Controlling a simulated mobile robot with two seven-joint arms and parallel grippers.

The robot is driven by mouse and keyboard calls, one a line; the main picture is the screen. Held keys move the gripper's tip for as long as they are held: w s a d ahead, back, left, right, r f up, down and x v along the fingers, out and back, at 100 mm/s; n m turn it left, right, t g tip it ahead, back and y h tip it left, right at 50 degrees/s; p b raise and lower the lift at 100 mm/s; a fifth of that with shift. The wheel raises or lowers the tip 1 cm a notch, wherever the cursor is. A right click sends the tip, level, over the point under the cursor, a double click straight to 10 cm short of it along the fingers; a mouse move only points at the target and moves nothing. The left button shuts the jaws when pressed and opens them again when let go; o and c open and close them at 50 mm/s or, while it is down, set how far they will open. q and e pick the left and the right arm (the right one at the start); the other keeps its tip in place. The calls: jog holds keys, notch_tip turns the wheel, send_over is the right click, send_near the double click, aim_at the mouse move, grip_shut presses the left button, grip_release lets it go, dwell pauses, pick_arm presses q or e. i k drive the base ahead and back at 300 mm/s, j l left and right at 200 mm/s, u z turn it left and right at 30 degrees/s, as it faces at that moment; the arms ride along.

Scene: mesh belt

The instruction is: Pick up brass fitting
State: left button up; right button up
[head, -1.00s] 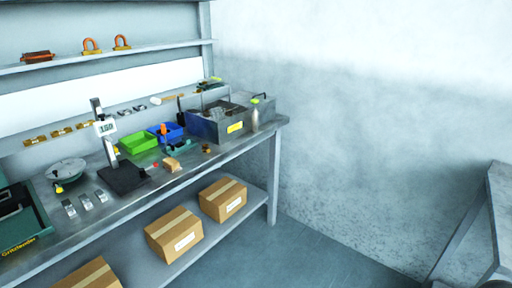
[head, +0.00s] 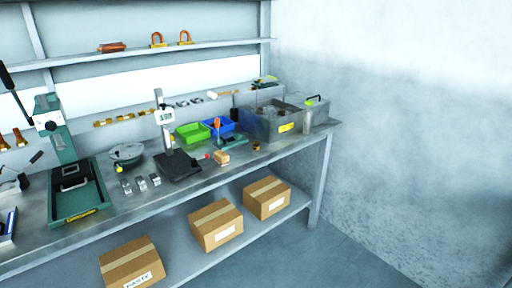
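A small brass-coloured piece (head: 256,146) sits on the grey workbench (head: 150,198), in front of the grey metal bin. A row of several brass pieces (head: 122,117) runs along the back of the bench. Two more brass or copper pieces (head: 20,138) show at the far left. I cannot tell from this distance which one is the brass fitting. Neither of my grippers is in view.
A green press (head: 62,150), a round dish (head: 127,154), a black gauge stand (head: 180,166), green (head: 192,133) and blue (head: 226,127) bins, and a grey metal bin (head: 268,126) crowd the bench. Cardboard boxes (head: 216,226) fill the lower shelf. Floor (head: 345,255) is clear at right.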

aim_at(255, 146)
jog(key=i+l+z, duration=0.1)
jog(key=i+l, duration=0.15)
jog(key=i, duration=0.2)
jog(key=i+l+z, duration=0.1)
jog(key=i, duration=0.35)
jog(key=i+l+z, duration=0.15)
jog(key=i, duration=0.35)
jog(key=l, duration=0.05)
